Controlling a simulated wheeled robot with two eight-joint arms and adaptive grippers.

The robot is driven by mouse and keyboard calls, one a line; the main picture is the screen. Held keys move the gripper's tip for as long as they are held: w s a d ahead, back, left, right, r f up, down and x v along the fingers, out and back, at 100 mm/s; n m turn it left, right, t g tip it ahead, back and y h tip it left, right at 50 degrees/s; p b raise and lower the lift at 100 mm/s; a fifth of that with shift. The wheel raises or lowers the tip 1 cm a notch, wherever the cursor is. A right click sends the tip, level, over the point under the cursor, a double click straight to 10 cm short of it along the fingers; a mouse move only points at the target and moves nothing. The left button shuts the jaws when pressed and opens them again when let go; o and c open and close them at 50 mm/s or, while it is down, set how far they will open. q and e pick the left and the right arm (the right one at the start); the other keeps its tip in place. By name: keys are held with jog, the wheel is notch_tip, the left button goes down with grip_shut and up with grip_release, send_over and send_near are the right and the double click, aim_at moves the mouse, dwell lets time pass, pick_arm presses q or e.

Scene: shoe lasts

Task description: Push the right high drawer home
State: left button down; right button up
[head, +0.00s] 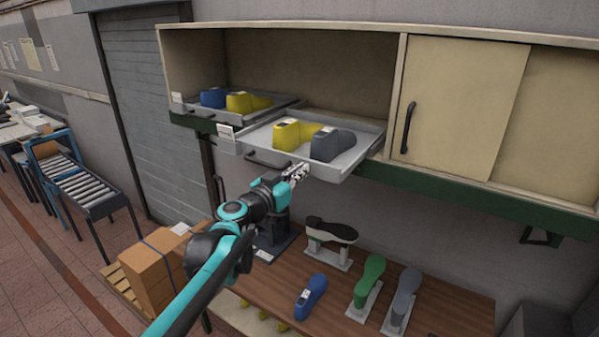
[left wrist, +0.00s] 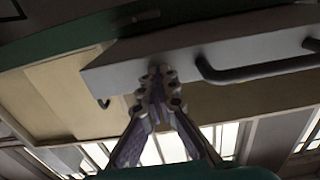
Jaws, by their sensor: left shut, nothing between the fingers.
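The right high drawer (head: 350,164) is a light grey tray pulled out from the open cabinet bay. It holds a yellow shoe last (head: 290,136) and a grey shoe last (head: 333,144). My left gripper (head: 298,172) is shut and empty at the drawer's front, to the right of its dark handle (head: 262,161). In the left wrist view, the closed fingertips (left wrist: 157,82) are at the lower edge of the drawer front (left wrist: 215,45), beside the handle (left wrist: 255,70). I cannot tell whether they touch it. My right gripper is out of view.
The left high drawer (head: 283,104) holds a blue last and a yellow last. A sliding door (head: 465,95) covers the cabinet's right side. Below, a wooden workbench (head: 440,310) carries several lasts and a black sole. Cardboard boxes (head: 155,270) stand at lower left.

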aim_at(317, 157)
pick_arm(q)
jog(key=shift+x, duration=2.2)
jog(key=shift+w+d, duration=0.35)
jog(key=shift+w, duration=0.15)
jog(key=shift+x, duration=1.65)
